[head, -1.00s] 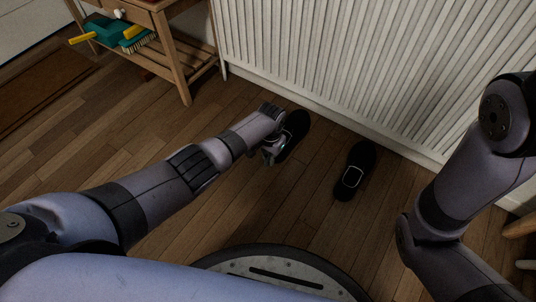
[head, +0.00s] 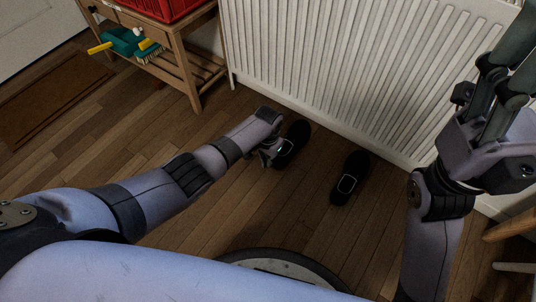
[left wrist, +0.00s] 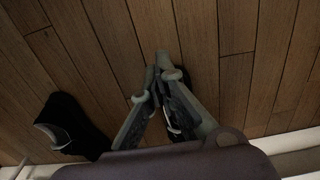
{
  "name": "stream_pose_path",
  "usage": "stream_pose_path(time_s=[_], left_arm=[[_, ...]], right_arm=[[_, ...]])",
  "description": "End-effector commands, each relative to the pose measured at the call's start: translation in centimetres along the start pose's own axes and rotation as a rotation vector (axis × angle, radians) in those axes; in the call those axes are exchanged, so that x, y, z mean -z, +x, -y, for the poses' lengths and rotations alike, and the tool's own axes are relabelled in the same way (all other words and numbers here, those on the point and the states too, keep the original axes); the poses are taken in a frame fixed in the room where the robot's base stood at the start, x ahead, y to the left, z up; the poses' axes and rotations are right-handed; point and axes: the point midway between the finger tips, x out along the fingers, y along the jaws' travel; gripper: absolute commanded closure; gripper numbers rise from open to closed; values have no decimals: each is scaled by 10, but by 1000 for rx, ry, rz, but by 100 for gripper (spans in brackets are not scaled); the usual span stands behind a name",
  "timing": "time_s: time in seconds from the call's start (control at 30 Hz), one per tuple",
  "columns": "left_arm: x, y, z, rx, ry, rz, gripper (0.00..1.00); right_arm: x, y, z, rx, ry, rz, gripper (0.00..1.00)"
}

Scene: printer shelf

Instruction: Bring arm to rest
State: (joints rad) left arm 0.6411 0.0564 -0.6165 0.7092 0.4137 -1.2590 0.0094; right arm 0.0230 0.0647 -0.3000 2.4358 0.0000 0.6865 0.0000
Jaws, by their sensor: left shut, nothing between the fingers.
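My left gripper (head: 268,157) is low over the floor, right beside the black left-hand slipper (head: 293,140), partly overlapping it. In the left wrist view its fingers (left wrist: 163,72) are shut together with nothing between them. One slipper (left wrist: 178,108) shows partly behind the fingers there, and the other slipper (left wrist: 72,125) lies apart at the left. In the head view the right-hand slipper (head: 350,180) lies clear of the gripper. My right gripper (head: 507,75) is raised at the upper right, its fingers pointing up; the tips are cut off or unclear.
A white radiator (head: 340,70) runs along the wall behind the slippers. A wooden shelf table (head: 190,75) at the upper left holds a red crate (head: 165,8) and a teal dustpan with brush (head: 128,43). A brown mat (head: 45,105) lies left. The wooden floor between is clear.

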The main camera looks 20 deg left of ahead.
Motion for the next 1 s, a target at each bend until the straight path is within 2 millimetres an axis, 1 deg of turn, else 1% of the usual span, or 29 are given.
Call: stream_pose_path(time_s=[0.03,0.1,0.37,0.47,0.57,0.6,0.67,0.7,0.77,0.8,0.87,0.9,0.97,1.0], left_arm=[[0,-5,0,0,0,0,100],[0,-6,0,0,0,0,100],[1,-7,-1,-2,1,-9,100],[14,-10,-12,-15,15,-92,100],[42,-25,-36,-42,42,-293,100],[57,-38,-48,-57,51,-403,100],[78,-66,-66,-81,61,-589,100],[89,-91,-76,-96,64,-719,100],[101,-133,-88,-116,63,-911,100],[105,-163,-94,-127,58,-1032,100],[105,-209,-100,-138,50,-1202,100],[102,-240,-102,-143,43,-1311,100],[93,-285,-103,-147,32,-1464,100],[84,-315,-102,-147,24,-1562,100]], right_arm=[[-1,0,0,-3,1,9,41],[-1,-1,0,-5,2,13,41],[-1,-3,-1,-7,2,17,41],[-1,-3,-1,-9,3,23,41],[-2,-4,-1,-14,5,37,41],[-2,-5,-2,-17,6,44,41],[-2,-6,-2,-22,7,56,41],[-2,-7,-2,-25,8,64,41],[-2,-9,-2,-30,10,75,41],[-2,-10,-2,-32,11,81,41],[-2,-12,-2,-36,12,92,41],[-1,-13,-2,-39,13,97,41],[-1,-15,-3,-43,14,106,41],[0,-16,-3,-45,15,111,41]])
